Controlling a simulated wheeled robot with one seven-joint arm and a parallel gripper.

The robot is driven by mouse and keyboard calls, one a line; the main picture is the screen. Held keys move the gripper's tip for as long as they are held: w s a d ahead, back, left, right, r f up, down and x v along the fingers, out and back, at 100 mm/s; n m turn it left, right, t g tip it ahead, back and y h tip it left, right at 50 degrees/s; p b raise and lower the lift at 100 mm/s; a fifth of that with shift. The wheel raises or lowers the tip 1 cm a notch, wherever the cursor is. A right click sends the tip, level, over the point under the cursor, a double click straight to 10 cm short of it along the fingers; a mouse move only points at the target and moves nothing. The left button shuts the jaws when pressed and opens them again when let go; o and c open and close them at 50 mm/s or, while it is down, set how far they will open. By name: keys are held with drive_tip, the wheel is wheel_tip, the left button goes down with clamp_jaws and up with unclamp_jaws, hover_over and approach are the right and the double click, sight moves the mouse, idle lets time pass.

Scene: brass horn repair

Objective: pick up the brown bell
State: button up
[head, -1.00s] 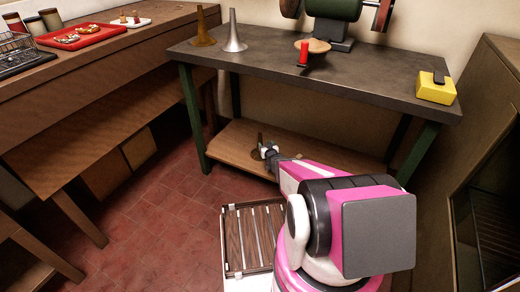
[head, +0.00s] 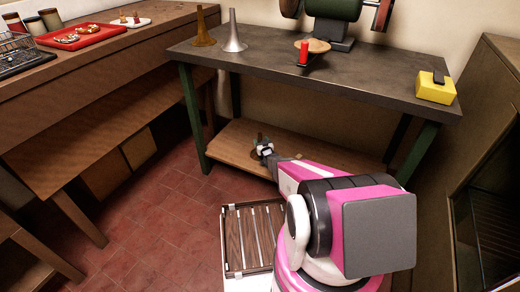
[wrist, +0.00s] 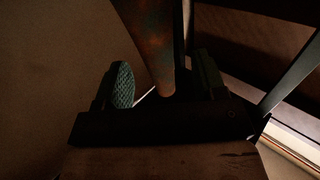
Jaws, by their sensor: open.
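A brown bell, a narrow cone with mottled patina, stands on the low wooden shelf under the bench. In the head view only a little of this brown bell (head: 260,136) shows behind my gripper (head: 264,150). In the wrist view the brown bell (wrist: 151,40) reaches between the two fingers of my gripper (wrist: 164,84), its narrow end near the palm. The fingers are open, with the textured left pad visible and a gap on that side. Contact on the right side is too dark to tell.
A brass-coloured cone (head: 204,30) and a silver cone (head: 233,36) stand on the bench top (head: 270,62) above. The shelf (head: 232,150) is bare to the left. A green bench leg (head: 192,115) stands left of my gripper. A slatted crate (head: 252,238) is below.

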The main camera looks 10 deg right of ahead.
drive_tip(key=w, duration=0.4)
drive_tip(key=shift+a, duration=0.3)
drive_tip(key=shift+s, duration=0.1)
clamp_jaws()
